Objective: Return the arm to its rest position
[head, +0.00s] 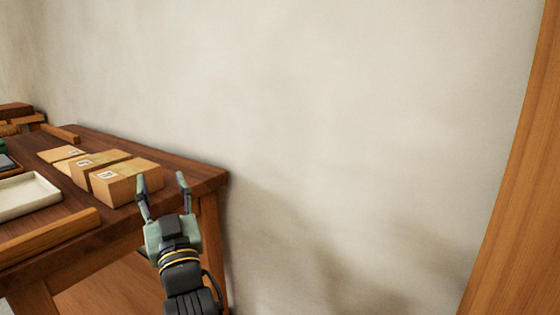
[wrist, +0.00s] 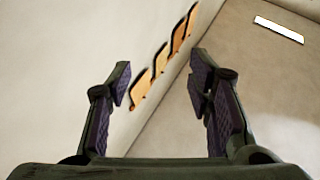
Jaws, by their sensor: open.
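My gripper (head: 162,184) is open and empty in the head view, in front of the right end of a dark wooden table. Its fingers point up and away from me, beside the nearest cardboard box in the picture. In the wrist view my gripper (wrist: 165,95) also shows open, with nothing between the two fingers. Past the fingers there is a pale wall and several orange-brown shapes that I cannot identify.
The wooden table (head: 205,174) holds several cardboard boxes (head: 128,182) and a white tray (head: 25,194). A pale wall (head: 350,120) stands behind it. A wooden upright (head: 520,190) edges the right side. The space between table and upright looks clear.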

